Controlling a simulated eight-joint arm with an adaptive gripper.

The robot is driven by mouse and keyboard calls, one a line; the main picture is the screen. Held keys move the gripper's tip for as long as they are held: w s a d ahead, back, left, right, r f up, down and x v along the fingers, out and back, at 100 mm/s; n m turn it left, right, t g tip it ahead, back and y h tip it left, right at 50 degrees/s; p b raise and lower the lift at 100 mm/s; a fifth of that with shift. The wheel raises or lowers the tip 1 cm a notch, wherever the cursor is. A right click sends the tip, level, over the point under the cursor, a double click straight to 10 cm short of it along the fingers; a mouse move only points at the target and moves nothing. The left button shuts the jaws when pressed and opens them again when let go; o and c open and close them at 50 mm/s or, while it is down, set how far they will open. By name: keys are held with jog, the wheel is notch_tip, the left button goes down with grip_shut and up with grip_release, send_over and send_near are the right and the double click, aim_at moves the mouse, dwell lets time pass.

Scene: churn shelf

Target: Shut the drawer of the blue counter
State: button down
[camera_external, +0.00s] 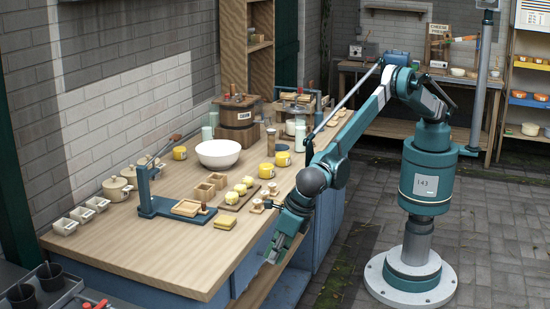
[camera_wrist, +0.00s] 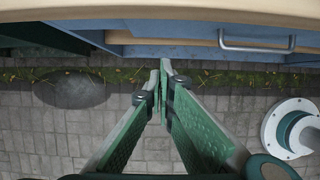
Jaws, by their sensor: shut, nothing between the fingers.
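The blue counter (camera_external: 310,240) has a pale wooden top and runs along the left and middle of the external view. Low on its front, a wood-edged, blue-fronted part (camera_external: 288,290) juts out past the top; it looks like the drawer standing open. In the wrist view a blue front with a metal handle (camera_wrist: 258,48) and a wooden rim lies under the top's edge. How far it is out is hard to tell. My gripper (camera_external: 272,254) points down just outside the counter's front edge, shut and empty. Its fingertips (camera_wrist: 160,80) show below the wooden rim, apart from the handle.
The paved floor (camera_external: 370,225) between counter and my base is clear. A grey round slab (camera_wrist: 70,89) lies on the floor.

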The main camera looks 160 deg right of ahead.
jog(key=shift+v, duration=0.95)
